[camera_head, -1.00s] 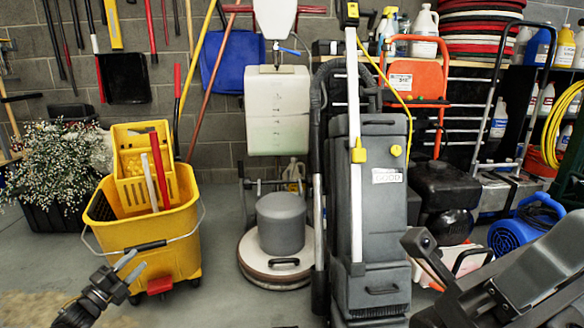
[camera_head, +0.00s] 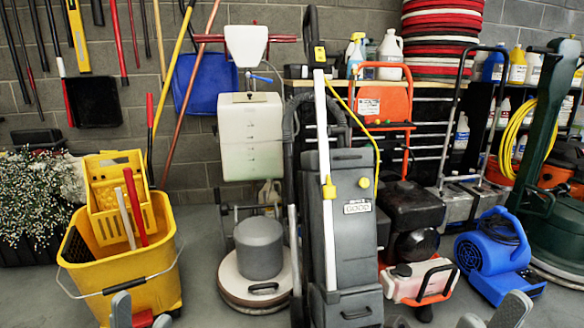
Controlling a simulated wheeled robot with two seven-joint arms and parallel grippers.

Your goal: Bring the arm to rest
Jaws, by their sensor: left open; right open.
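My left gripper (camera_head: 141,315) shows at the bottom edge, left of centre, with two grey fingertips apart and nothing between them. It is in front of the yellow mop bucket in the picture. My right gripper (camera_head: 491,316) shows at the bottom edge on the right, also with its fingertips apart and empty. It is below the blue blower in the picture. Only the finger ends show; the rest of both arms is out of view. A stack of red, black and white buffer pads (camera_head: 440,35) stands on the shelf at the back.
The yellow mop bucket (camera_head: 160,275) stands at left. A floor buffer (camera_head: 258,250) and a grey upright vacuum (camera_head: 348,220) stand in the middle. A red-and-white machine (camera_head: 420,283) and a blue blower (camera_head: 490,250) are at right. Little clear floor shows.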

